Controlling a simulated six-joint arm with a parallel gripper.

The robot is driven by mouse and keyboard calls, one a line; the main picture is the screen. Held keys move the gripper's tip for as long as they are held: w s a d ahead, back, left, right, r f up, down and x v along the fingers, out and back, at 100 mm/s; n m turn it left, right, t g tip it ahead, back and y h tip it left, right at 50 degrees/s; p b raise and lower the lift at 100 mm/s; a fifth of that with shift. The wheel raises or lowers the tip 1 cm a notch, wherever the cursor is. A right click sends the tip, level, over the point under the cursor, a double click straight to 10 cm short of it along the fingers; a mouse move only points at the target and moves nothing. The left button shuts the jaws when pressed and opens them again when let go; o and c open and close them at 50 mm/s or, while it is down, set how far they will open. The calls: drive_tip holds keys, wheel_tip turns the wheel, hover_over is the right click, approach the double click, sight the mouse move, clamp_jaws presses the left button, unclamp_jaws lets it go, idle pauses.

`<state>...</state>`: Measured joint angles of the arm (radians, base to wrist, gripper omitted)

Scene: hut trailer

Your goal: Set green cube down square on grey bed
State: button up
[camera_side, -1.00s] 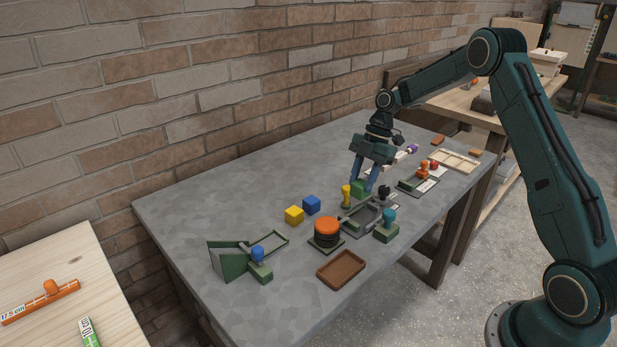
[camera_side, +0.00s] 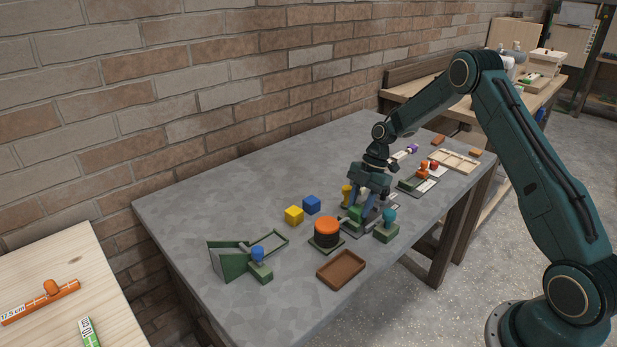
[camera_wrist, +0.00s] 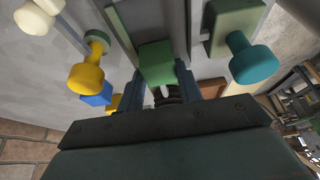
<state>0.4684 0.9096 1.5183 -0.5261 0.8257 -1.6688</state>
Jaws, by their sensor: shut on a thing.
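My gripper (camera_side: 358,217) is shut on the green cube (camera_side: 356,213), low over the table's middle. In the wrist view the cube (camera_wrist: 156,63) sits between the two fingers, and its sides look roughly in line with the bed's. The grey bed (camera_wrist: 150,16) lies under and beyond the cube in that view. In the side view the fingers and cube cover most of the bed. I cannot tell whether the cube touches it.
A yellow knob (camera_side: 346,195) and a teal knob on a green block (camera_side: 387,232) flank the gripper closely. An orange-topped round stack (camera_side: 326,232) stands to its left. A brown tray (camera_side: 341,282) is nearer the front edge.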

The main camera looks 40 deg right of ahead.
drive_tip(key=shift+f, duration=0.2)
drive_tip(key=o, duration=1)
drive_tip(key=shift+f, duration=0.1)
drive_tip(key=shift+c, duration=0.2)
drive_tip(key=v, duration=1.2)
